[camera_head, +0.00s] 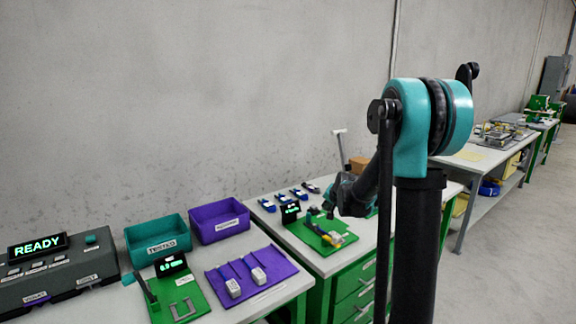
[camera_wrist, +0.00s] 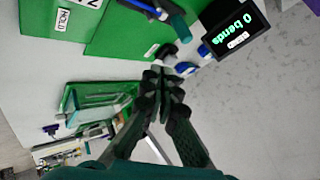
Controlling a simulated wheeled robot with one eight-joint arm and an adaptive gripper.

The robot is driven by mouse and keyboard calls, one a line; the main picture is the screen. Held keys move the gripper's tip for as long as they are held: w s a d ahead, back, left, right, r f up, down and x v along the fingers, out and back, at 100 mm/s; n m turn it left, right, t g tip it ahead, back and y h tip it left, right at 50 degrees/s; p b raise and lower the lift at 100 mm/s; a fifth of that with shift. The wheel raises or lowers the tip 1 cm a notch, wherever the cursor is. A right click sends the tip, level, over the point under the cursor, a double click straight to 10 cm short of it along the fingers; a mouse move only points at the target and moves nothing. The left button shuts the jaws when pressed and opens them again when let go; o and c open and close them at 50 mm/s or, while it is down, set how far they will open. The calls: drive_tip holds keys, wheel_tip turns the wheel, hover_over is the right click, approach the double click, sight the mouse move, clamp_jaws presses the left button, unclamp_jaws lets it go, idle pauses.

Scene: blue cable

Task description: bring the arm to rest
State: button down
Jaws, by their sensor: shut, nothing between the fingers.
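My gripper (camera_wrist: 161,76) is shut and empty in the wrist view, its two dark fingers meeting near the middle of the picture. In the head view my teal and black arm stands at the right and reaches down to the middle bench. There the gripper (camera_head: 329,206) is small and partly hidden by the arm, close to a green board (camera_head: 303,238). In the wrist view a green board (camera_wrist: 112,38) lies beyond the fingertips. Small blue and dark pieces (camera_wrist: 185,69) show close to the fingertips; I cannot tell whether they touch.
A small display (camera_wrist: 237,30) reads "0 bends". Several blue-and-white pieces (camera_head: 282,199) lie at the bench's back. Left are a teal bin (camera_head: 157,238), a purple bin (camera_head: 219,221), a purple tray (camera_head: 282,262) and a "READY" panel (camera_head: 38,246). A concrete wall stands behind.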

drive_tip(key=s+n, duration=0.1)
drive_tip(key=s, duration=0.3)
drive_tip(key=s+d+r+n, duration=0.1)
drive_tip(key=s, duration=0.7)
drive_tip(key=shift+s+d+r+n+g+h, duration=0.1)
drive_tip(key=shift+d+r+n+g+h, duration=0.05)
drive_tip(key=shift+d+n+g+h, duration=0.2)
drive_tip(key=s+d+f+n+g, duration=0.1)
drive_tip(key=s+f, duration=0.4)
drive_tip(key=s, duration=0.9)
drive_tip(key=s+d+f+n+g+h, duration=0.1)
drive_tip(key=s+f+n+g, duration=0.1)
drive_tip(key=s, duration=1.1)
wheel_tip(320, 180, down, 3)
drive_tip(key=shift+s+r+n+g, duration=0.1)
drive_tip(key=shift+s+n+g, duration=0.25)
drive_tip(key=shift+g, duration=0.1)
